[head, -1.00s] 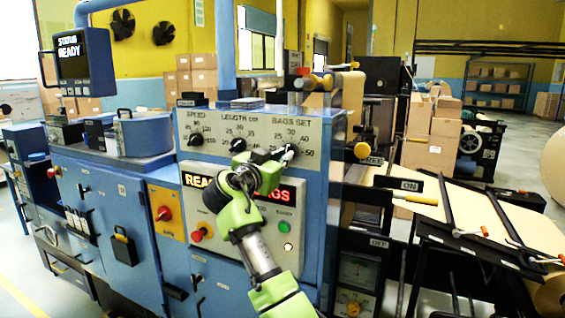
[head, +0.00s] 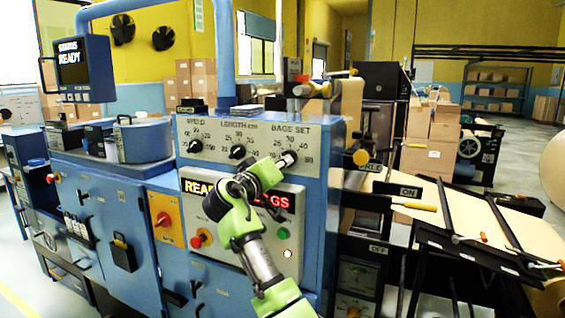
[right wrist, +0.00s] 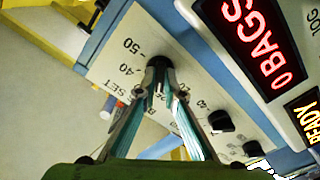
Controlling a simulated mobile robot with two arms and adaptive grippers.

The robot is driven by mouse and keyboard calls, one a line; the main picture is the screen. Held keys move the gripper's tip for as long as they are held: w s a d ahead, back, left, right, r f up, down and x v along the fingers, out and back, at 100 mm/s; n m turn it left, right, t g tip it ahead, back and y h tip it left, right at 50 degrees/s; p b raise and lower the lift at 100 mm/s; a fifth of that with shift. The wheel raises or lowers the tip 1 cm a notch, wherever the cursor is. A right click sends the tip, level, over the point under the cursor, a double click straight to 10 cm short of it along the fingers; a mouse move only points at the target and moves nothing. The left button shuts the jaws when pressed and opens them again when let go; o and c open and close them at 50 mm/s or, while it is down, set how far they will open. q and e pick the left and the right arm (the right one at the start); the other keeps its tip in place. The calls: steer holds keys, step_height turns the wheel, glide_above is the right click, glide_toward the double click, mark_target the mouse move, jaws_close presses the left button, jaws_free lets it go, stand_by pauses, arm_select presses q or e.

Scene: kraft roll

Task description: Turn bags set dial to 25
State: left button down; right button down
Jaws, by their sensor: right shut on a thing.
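The bags set dial is the rightmost black knob on the pale dial panel (head: 220,134), under the words BAGS SET. My right gripper (head: 288,160) reaches up to it from below and covers most of it in the head view. In the right wrist view the black dial knob (right wrist: 159,62) sits between the fingertips of my right gripper (right wrist: 160,78), which is shut on it. The numbers 40 and 50 show beside the knob there. The fingers hide where its pointer stands. My left gripper is not in view.
The length dial (head: 237,152) and the speed dial (head: 195,146) sit left on the same panel. Below is a lit red display (right wrist: 248,40) reading 0 BAGS.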

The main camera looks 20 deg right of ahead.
steer(key=shift+r+n, duration=0.25)
steer(key=shift+n, duration=0.35)
steer(key=c, duration=2.1)
jaws_free()
steer(key=shift+c, duration=0.2)
steer(key=shift+f, duration=0.15)
steer(key=v, duration=1.2)
